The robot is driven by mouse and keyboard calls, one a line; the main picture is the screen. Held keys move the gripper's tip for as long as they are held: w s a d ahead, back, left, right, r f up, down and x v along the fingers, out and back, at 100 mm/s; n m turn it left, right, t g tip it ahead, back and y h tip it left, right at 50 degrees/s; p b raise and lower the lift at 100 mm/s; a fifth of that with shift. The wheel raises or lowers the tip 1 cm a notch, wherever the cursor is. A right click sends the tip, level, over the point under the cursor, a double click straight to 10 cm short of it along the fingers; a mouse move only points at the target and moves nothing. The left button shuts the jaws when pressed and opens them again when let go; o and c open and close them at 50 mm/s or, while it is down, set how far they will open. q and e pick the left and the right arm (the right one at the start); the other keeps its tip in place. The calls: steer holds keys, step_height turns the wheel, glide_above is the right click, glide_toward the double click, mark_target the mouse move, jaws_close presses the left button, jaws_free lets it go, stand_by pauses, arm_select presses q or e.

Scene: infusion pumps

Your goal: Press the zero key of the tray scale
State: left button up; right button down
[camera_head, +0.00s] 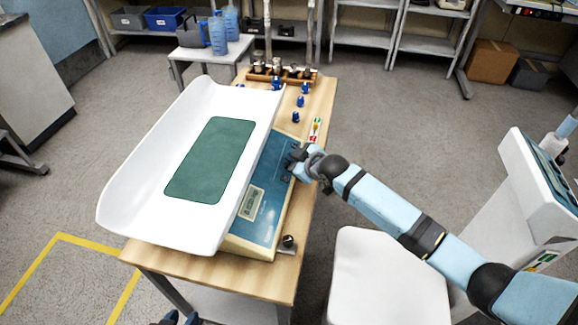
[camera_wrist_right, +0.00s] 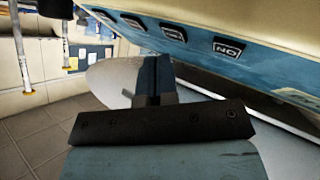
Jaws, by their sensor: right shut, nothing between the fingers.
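The tray scale has a long white tray (camera_head: 135,190) with a green mat (camera_head: 212,160), and a blue panel (camera_head: 268,215) with a small display (camera_head: 250,203) along its right side. My right gripper (camera_head: 294,158) is shut and empty at the far part of the panel, hiding some of its keys. In the wrist view several dark keys (camera_wrist_right: 173,31) run in a row above the shut fingers (camera_wrist_right: 153,72); the largest label (camera_wrist_right: 228,48) looks like an upside-down "ON". Which key is zero, and whether the fingertips touch one, I cannot tell. My left gripper (camera_head: 179,318) barely shows at the bottom edge.
The scale stands on a wooden table (camera_head: 262,284). A weight rack (camera_head: 281,74) and several small blue objects (camera_head: 296,117) lie at its far end. A round knob (camera_head: 288,241) is at the near right corner. A white seat-like surface (camera_head: 385,275) stands right of the table.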

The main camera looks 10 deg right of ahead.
steer(key=shift+a+f, duration=0.15)
steer(key=shift+f, duration=0.2)
steer(key=shift+w+a+f, duration=0.1)
steer(key=shift+a+f, duration=0.05)
steer(key=shift+f, duration=0.15)
stand_by(0.5)
stand_by(0.4)
steer(key=shift+d+r+p, duration=0.3)
steer(key=shift+r+p, duration=0.4)
steer(key=shift+p, duration=0.1)
steer(key=shift+d+r+p, duration=0.1)
steer(key=shift+r+p, duration=0.35)
steer(key=shift+p, duration=0.05)
steer(key=r+p, duration=0.1)
steer(key=d+r+p, duration=0.1)
steer(key=s+r+p, duration=0.1)
steer(key=p, duration=0.1)
steer(key=shift+d+r, duration=0.3)
steer(key=shift+r, duration=0.05)
